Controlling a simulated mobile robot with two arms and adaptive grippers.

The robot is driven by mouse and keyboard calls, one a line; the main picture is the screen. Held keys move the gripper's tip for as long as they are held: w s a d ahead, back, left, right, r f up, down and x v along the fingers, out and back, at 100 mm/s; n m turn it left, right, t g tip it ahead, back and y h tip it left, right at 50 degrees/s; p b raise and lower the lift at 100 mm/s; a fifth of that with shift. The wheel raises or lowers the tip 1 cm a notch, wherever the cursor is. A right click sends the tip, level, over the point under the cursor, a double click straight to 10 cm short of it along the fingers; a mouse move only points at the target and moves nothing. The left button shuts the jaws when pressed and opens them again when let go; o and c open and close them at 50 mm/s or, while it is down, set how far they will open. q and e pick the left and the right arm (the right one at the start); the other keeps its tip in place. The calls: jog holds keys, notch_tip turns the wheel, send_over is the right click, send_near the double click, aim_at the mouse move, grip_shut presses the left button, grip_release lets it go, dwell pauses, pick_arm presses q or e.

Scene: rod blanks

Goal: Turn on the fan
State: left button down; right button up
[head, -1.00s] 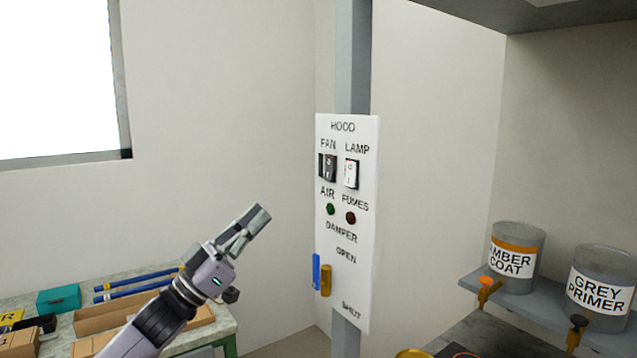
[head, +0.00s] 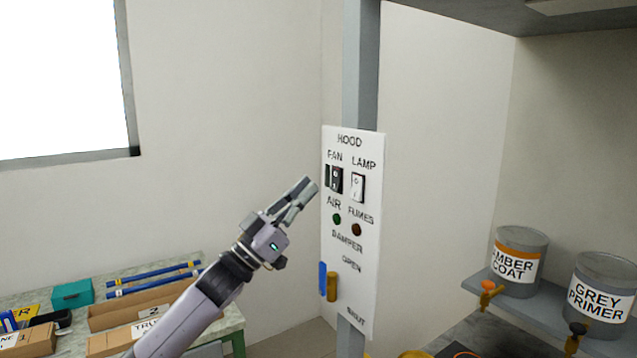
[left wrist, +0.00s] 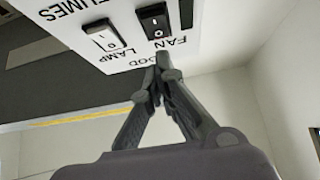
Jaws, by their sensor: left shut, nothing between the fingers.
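The white HOOD panel (head: 352,290) stands upright on a grey post. Its black fan switch (head: 336,180) is under the word FAN, and it also shows in the left wrist view (left wrist: 154,20). The white lamp switch (head: 358,188) is to its right. Below are a green AIR light (head: 337,218) and a dark reddish FUMES light (head: 356,229). My left gripper (head: 308,186) is shut and empty, its tips just left of the fan switch. In the left wrist view the fingertips (left wrist: 163,60) are close to the switch; contact cannot be told. My right gripper is out of view.
A damper handle (head: 332,286) sticks out low on the panel. At the right, a shelf (head: 480,277) holds an AMBER COAT can (head: 518,262) and a GREY PRIMER can (head: 601,285). A bench with boxes (head: 150,312) stands at lower left.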

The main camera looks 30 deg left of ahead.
aim_at(337, 174)
pick_arm(q)
jog(key=w, duration=0.1)
jog(key=w+d, duration=0.1)
jog(key=w+p, duration=0.1)
jog(key=shift+d+f, duration=0.15)
jog(key=shift+f, duration=0.15)
